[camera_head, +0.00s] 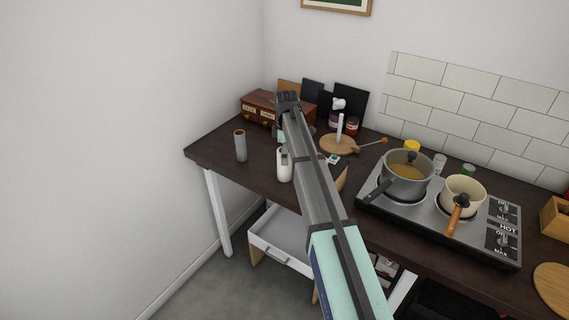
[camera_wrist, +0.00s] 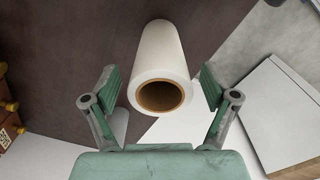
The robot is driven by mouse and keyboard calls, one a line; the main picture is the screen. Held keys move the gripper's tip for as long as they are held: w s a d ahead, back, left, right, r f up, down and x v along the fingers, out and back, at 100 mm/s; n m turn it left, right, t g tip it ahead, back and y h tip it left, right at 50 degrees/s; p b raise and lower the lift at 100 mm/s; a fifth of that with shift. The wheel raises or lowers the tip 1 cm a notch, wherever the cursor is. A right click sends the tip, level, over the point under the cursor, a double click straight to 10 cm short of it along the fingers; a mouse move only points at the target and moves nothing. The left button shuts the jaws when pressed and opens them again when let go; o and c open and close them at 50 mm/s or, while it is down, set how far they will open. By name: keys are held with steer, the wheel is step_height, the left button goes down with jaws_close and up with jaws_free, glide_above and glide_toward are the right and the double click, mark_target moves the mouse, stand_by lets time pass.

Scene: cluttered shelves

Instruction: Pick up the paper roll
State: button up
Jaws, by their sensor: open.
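The paper roll (camera_wrist: 158,50) is white with a brown hollow core. In the wrist view its open end faces the camera, between my two fingers. My gripper (camera_wrist: 160,80) is open, with a finger on either side of the roll and a visible gap at each. In the head view my arm hides most of the gripper. A white upright cylinder (camera_head: 284,166) beside my arm, near the counter's front edge, appears to be the roll; its top is partly hidden.
A grey cylinder with a brown top (camera_head: 240,147) stands to the left on the dark counter (camera_head: 213,150). A wooden drawer box (camera_head: 262,105) is behind. A round board (camera_head: 335,146) and a stove (camera_head: 375,207) with pots are to the right. A white drawer (camera_head: 280,236) sits below.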

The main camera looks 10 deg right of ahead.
steer(key=shift+f+p, duration=0.35)
steer(key=shift+f, duration=1.1)
steer(key=c, duration=1.3)
steer(key=shift+o, duration=0.2)
steer(key=shift+r, duration=0.1)
